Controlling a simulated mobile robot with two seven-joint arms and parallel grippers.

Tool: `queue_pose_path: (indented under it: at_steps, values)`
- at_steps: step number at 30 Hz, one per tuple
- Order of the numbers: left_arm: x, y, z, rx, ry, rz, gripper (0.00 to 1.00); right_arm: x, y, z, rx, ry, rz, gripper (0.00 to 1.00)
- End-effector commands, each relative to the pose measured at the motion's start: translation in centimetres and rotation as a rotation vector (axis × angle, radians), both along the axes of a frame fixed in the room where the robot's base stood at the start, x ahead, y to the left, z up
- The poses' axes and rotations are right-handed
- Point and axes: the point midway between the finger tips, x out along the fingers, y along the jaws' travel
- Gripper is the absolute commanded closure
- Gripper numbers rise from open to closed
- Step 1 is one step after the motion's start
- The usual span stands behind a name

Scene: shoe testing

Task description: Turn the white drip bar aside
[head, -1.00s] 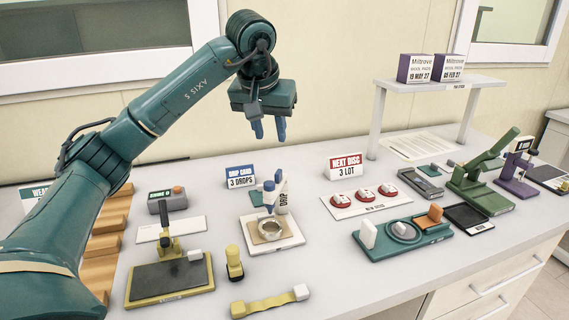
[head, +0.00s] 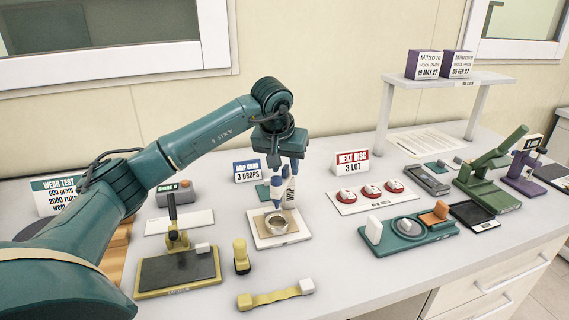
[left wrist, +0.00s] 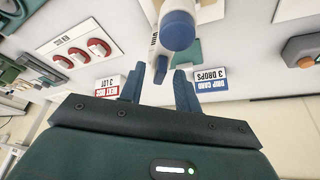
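The white drip bar (head: 291,191), marked DRIP, stands over a white plate (head: 297,237) in the head view. A white bottle with a blue tip (head: 276,194) is beside it. In the left wrist view the bar (left wrist: 154,42) is partly hidden by the bottle's round blue end (left wrist: 178,30). My left gripper (head: 286,168) points down just above the bar. Its blue fingers (left wrist: 158,88) are apart, with a small blue piece showing between their tips. I cannot tell whether they touch the bar. My right gripper is not in view.
A metal ring (head: 276,223) sits on the plate below. The DRIP CARD sign (head: 247,170) stands behind left, and the NEXT DISC sign (head: 351,162) to the right. A yellow-edged rig (head: 178,270) and a yellow post (head: 241,256) stand at front left.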

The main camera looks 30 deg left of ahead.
Motion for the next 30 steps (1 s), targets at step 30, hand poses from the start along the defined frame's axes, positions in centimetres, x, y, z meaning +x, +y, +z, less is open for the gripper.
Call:
queue_pose_path:
  at_steps: [30]
  values:
    - [0.19, -0.39, 0.14, 0.000, 0.000, 0.003, 1.00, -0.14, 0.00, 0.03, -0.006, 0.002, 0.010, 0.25]
